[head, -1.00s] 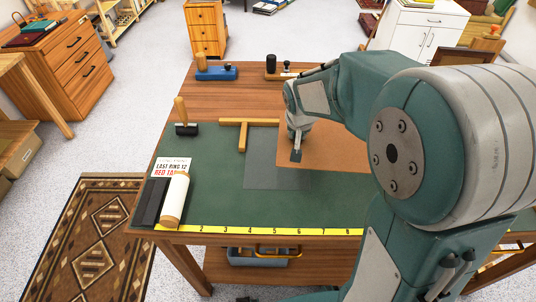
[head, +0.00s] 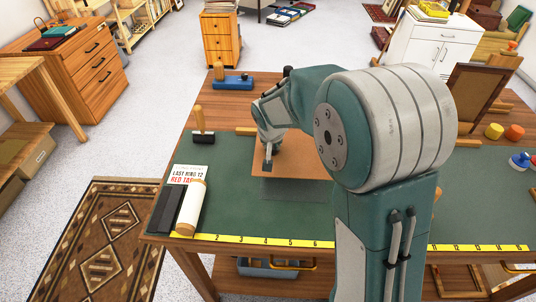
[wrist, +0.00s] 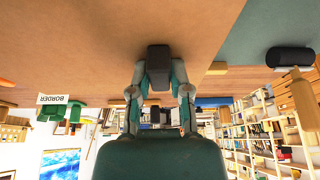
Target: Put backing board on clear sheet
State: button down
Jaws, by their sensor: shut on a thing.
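The brown backing board (head: 305,164) is in my gripper (head: 268,168), which is shut on it at its left part. In the wrist view the board (wrist: 80,40) fills much of the top, with my gripper (wrist: 159,65) against it. The clear sheet (head: 295,190) lies on the green mat and shows as a darker strip along the front of the board. The board hides the rest of the sheet. I cannot tell whether the board touches the sheet or hovers just above it. My arm hides the board's right side.
A wooden square (head: 245,131) lies behind the board, partly hidden by my arm. A black roller (head: 203,136), a white tube (head: 191,208) and a dark bar (head: 167,208) are at the left. A yellow ruler (head: 265,241) runs along the front edge. The mat between tube and sheet is clear.

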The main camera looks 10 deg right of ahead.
jog(key=shift+w+a+f, duration=0.35)
jog(key=shift+f, duration=0.2)
jog(key=shift+w+a+f, duration=0.1)
jog(key=shift+w+f, duration=0.15)
jog(key=shift+f, duration=0.25)
jog(key=shift+d+f, duration=0.2)
jog(key=shift+f, duration=1.3)
jog(key=shift+a, duration=0.15)
jog(key=shift+a+f, duration=0.1)
jog(key=shift+f, duration=0.05)
jog(key=c, duration=0.6)
grip_release()
